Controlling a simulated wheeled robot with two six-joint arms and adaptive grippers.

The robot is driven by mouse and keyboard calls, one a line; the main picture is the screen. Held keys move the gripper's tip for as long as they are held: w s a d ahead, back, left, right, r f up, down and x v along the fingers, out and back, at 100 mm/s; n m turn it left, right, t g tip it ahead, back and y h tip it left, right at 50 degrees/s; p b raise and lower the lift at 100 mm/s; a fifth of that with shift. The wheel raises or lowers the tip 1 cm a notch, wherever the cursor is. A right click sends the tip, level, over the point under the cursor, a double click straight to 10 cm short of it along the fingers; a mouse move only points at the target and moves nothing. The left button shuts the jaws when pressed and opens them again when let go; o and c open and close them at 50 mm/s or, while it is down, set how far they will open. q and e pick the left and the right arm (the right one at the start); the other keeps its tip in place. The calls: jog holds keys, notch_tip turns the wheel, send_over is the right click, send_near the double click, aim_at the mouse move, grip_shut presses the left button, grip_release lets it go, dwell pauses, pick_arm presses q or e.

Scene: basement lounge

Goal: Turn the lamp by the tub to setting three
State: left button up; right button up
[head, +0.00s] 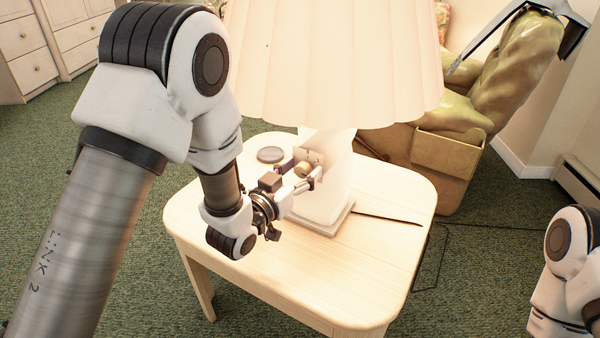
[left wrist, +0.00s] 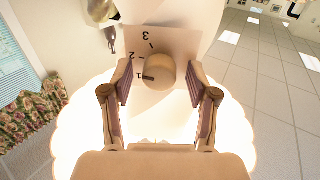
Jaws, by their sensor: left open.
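The lamp stands on a small pale wooden table (head: 225,268); its white base (head: 338,190) rises to a large pleated cream shade (head: 340,70). A round tan knob (left wrist: 163,72) sits on a plate (left wrist: 178,42) marked 1, 2 and 3. The knob's dark pointer mark faces the 1. The knob also shows in the head view (head: 303,169). My left gripper (left wrist: 158,84) is open, with one finger on each side of the knob; small gaps seem to show between fingers and knob. It reaches the lamp from the left in the head view (head: 299,178). My right gripper is not visible.
A grey disc (head: 270,154) lies on the table behind my left gripper. A dark cord (head: 388,217) runs over the table's right side. An olive armchair-like seat (head: 515,75) stands behind at right. White drawers (head: 25,55) stand far left. Green carpet is open at left.

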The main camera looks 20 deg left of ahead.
pick_arm(q)
grip_shut()
jog(key=shift+m, duration=0.5)
jog(key=m, duration=0.3)
jog(key=shift+m, duration=0.3)
jog(key=m, duration=0.5)
jog(key=shift+d+f, duration=0.1)
dwell(0.4)
grip_release()
